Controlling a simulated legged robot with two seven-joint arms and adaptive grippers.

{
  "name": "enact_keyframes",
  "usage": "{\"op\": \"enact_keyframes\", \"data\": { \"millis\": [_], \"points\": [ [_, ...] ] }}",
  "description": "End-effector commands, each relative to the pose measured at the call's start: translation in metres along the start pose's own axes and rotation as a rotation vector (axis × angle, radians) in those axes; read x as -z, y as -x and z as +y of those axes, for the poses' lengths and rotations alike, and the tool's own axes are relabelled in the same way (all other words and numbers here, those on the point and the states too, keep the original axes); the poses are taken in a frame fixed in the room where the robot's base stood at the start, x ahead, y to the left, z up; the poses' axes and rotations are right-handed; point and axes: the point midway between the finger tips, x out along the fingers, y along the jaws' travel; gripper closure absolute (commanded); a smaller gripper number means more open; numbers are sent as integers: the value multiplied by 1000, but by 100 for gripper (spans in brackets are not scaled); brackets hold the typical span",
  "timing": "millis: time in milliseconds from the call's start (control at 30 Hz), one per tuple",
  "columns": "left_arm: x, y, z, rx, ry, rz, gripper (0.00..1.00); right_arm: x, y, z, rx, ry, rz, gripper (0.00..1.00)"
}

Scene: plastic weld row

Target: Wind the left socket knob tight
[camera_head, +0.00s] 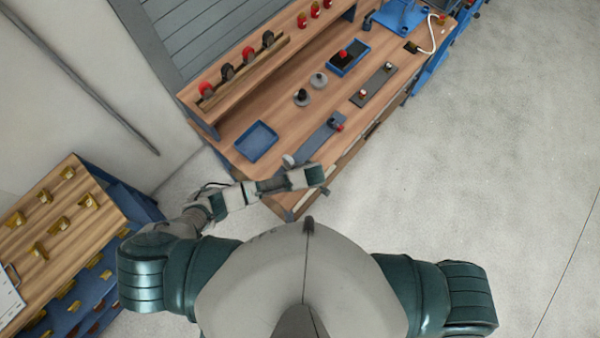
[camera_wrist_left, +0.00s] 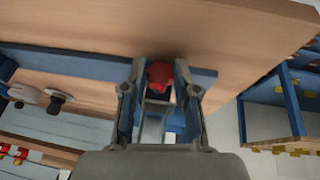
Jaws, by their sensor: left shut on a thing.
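The red left socket knob (camera_wrist_left: 158,76) shows in the left wrist view at one end of a long blue-grey plate (camera_wrist_left: 85,64). My left gripper (camera_wrist_left: 159,88) is shut on this knob, with one finger on each side of it. In the head view the same plate (camera_head: 317,141) lies near the bench's front left corner. My left wrist covers its near end there and hides the held knob and the fingertips. A second red knob (camera_head: 338,116) with a dark part stands at the plate's far end. My right gripper is not in view.
An empty blue tray (camera_head: 256,141) lies left of the plate. A rack (camera_head: 245,72) lines the back.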

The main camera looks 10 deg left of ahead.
Motion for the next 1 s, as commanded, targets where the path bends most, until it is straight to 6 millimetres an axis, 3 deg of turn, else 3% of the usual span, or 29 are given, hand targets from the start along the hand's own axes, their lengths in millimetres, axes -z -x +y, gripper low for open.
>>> {"op": "enact_keyframes", "data": {
  "millis": [233, 267, 333, 367, 733, 1000],
  "points": [
    [6, 2, 5, -10, 5, 11, 100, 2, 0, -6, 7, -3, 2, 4],
    [6, 2, 5, -10, 5, 11, 66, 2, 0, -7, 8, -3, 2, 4],
    [6, 2, 5, -10, 5, 10, 48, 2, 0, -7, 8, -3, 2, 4],
    [6, 2, 5, -9, 5, 10, 45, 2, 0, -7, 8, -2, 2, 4],
    [2, 6, 2, -4, 2, 3, 45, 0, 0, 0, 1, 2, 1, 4],
    [1, 58, 3, -6, 3, 1, 45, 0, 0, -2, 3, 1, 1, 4]
  ]
}}
